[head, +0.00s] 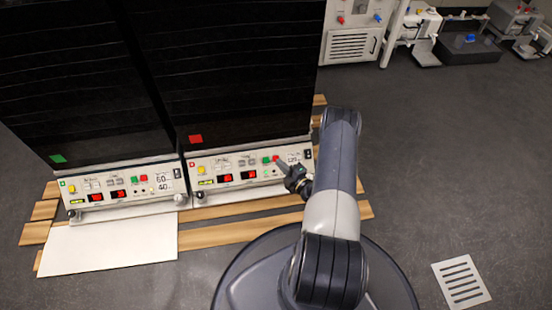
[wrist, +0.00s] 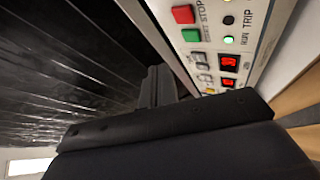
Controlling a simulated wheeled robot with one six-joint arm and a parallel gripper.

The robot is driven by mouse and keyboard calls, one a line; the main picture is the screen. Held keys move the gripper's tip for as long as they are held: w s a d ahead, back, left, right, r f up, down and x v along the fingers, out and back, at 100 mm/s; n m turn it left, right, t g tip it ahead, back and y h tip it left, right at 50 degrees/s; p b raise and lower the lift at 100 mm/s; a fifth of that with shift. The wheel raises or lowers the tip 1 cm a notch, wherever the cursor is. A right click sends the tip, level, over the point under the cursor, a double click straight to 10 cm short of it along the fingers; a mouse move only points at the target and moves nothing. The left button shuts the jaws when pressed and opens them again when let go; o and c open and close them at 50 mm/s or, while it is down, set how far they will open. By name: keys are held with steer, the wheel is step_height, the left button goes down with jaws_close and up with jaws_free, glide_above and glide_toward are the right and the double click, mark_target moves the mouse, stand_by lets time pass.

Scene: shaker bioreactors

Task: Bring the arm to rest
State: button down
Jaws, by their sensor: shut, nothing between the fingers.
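My arm reaches forward over my base to the right-hand bioreactor's control panel (head: 215,191). My gripper (head: 293,178) is at the right part of that panel, below and right of its green button (head: 266,160) and red button (head: 276,160). In the wrist view my gripper (wrist: 158,84) is shut and empty, its fingers pointing alongside the panel (wrist: 262,22). The red button (wrist: 184,14) and green button (wrist: 191,35) show above it there. I cannot tell from these views whether the gripper touches the panel.
The left-hand bioreactor panel (head: 120,192) stands beside it. Both dark cabinets rise behind the panels, on wooden slats (head: 240,232). A white board (head: 108,247) lies in front on the left. Grey floor (head: 440,140) is open to the right, with a slotted floor grate (head: 461,282).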

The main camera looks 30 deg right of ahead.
stand_by(0.3)
steer(key=s+r+p, duration=0.2)
steer(key=p, duration=0.1)
steer(key=shift+s+a+r, duration=0.25)
steer(key=shift+s+a, duration=0.15)
stand_by(0.3)
steer(key=shift+f, duration=0.1)
